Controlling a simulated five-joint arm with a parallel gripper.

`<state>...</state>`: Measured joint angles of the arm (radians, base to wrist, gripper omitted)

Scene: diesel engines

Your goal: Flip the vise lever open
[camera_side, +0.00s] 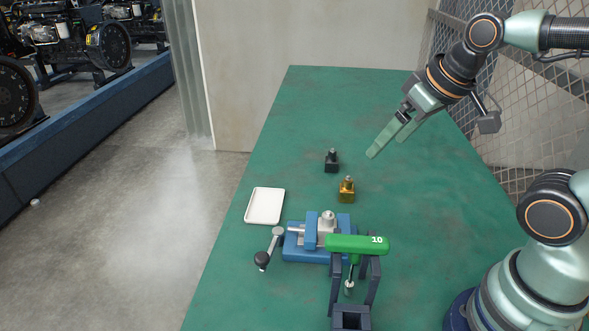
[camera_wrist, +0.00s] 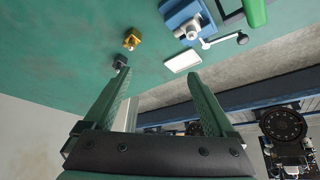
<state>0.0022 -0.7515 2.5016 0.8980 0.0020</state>
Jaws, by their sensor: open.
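The blue vise (camera_side: 311,238) stands on the green table with a small silver part on it. Its lever (camera_side: 270,247), a grey arm with a black knob, hangs off the left side, angled down and left. The vise also shows at the top of the wrist view (camera_wrist: 178,12), with the lever (camera_wrist: 222,41) beside it. My gripper (camera_side: 384,145) is open and empty, above the table behind and to the right of the vise, well apart from it. In the wrist view its two fingers (camera_wrist: 158,82) are spread with nothing between them.
A green-handled tool marked 10 (camera_side: 345,244) hangs in a dark stand (camera_side: 352,317) right in front of the vise. A white tray (camera_side: 265,205), a brass block (camera_side: 347,190) and a black block (camera_side: 331,161) lie behind it. The table's right side is clear.

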